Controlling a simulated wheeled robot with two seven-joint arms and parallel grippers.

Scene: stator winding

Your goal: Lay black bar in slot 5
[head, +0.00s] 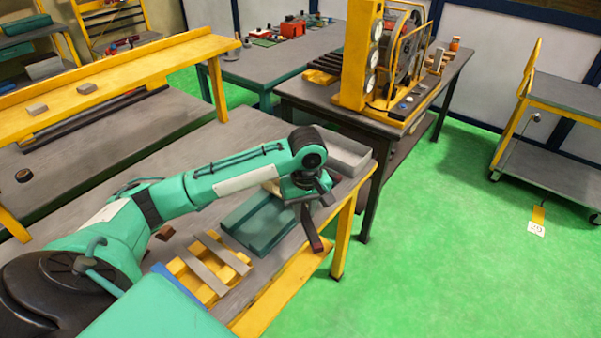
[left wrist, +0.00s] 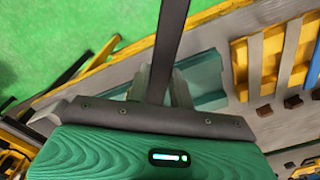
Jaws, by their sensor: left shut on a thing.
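My left gripper (head: 304,198) is shut on a long black bar (head: 307,222) and holds it near the table's front edge, right of the slotted rack. In the left wrist view the black bar (left wrist: 170,45) stands out between the two grey fingers. The yellow slotted rack (head: 207,289) lies on the table, apart from the bar. Grey bars (head: 209,266) lie across it, and a blue bar (head: 176,284) is at its left, partly hidden by my body. The rack also shows at the right of the left wrist view (left wrist: 270,54). No slot numbers can be read. My right gripper is out of view.
A teal block (head: 262,228) lies between rack and gripper. A grey tray (head: 345,152) stands behind the gripper. The table's yellow front edge (head: 280,291) runs close by, with green floor beyond. A yellow machine (head: 352,55) stands on a farther table.

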